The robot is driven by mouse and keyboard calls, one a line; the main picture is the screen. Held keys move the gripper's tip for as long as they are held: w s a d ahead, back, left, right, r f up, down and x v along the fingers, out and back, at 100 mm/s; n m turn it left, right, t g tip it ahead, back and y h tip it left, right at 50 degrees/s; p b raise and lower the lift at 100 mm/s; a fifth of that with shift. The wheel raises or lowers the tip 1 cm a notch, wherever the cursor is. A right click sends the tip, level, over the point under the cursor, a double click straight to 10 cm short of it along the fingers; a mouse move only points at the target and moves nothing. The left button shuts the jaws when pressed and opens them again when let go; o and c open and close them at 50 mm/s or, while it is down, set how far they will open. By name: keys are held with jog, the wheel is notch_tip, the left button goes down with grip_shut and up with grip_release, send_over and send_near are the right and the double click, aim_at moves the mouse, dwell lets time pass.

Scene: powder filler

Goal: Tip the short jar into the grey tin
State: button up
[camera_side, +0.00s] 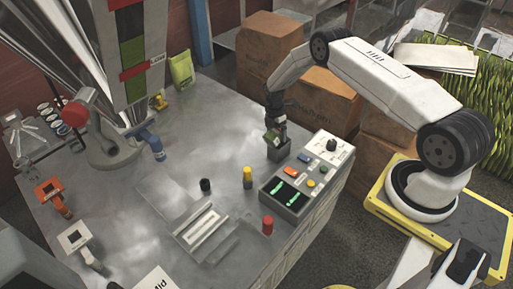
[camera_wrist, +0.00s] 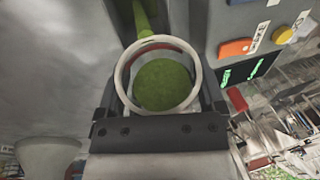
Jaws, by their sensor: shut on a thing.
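My gripper (camera_wrist: 160,100) is shut on the short jar (camera_wrist: 188,52), a round vessel with a pale rim. In the wrist view its mouth faces the camera and green powder (camera_wrist: 165,85) shows inside. A green streak (camera_wrist: 143,18) runs from its rim to the top edge of the picture; it looks like powder leaving the jar. In the side view my gripper (camera_side: 276,122) is low over a small dark grey, box-like vessel (camera_side: 278,153), which seems to be the grey tin, beside the control panel. Green shows at its top. The tin's inside is hidden.
The control panel (camera_side: 306,172) with coloured buttons stands close on the right. Cardboard boxes (camera_side: 325,100) stand behind. The middle of the bench (camera_side: 190,110) is clear.

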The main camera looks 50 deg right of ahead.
jog(key=y, duration=0.1)
jog(key=f+y, duration=0.1)
jog(key=y, duration=0.1)
jog(key=shift+d+f+y, duration=0.2)
jog(key=shift+d+y, duration=0.1)
jog(key=shift+d, duration=0.05)
jog(key=shift+d+r+y, duration=0.1)
jog(key=shift+d+y, duration=0.15)
jog(key=shift+y, duration=0.75)
jog(key=shift+r+n+y, duration=0.1)
jog(key=shift+n+y, duration=0.2)
jog(key=shift+y, duration=0.1)
jog(key=shift+r+h, duration=0.2)
jog(key=shift+h, duration=0.6)
